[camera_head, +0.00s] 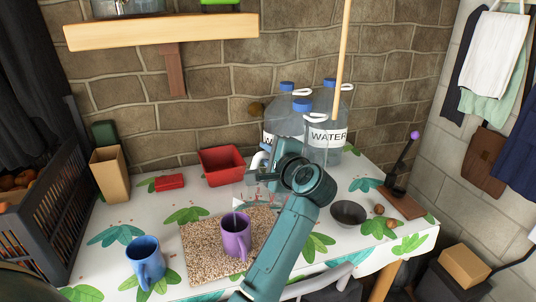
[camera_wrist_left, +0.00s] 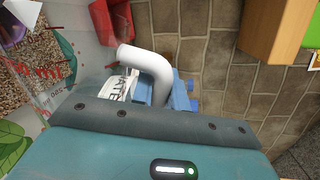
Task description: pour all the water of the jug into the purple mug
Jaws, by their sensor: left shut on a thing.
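The purple mug (camera_head: 236,243) stands upright on a speckled board (camera_head: 200,262) on the table. The clear jug (camera_head: 252,203), with red markings and a white handle, is in the air just above and behind the mug. It looks tilted towards the mug. My left gripper (camera_head: 266,174) is shut on the jug's handle. In the left wrist view, the white handle (camera_wrist_left: 152,62) curves up from the gripper, and the jug's clear wall (camera_wrist_left: 62,82) is at left. I cannot tell the water level or whether water is flowing. My right gripper is out of view.
A blue mug (camera_head: 146,262) stands front left of the board. A red bin (camera_head: 221,166) and large water bottles (camera_head: 326,135) stand at the back. A dark bowl (camera_head: 347,214) is to the right of my arm. A wooden shelf (camera_head: 160,32) hangs above.

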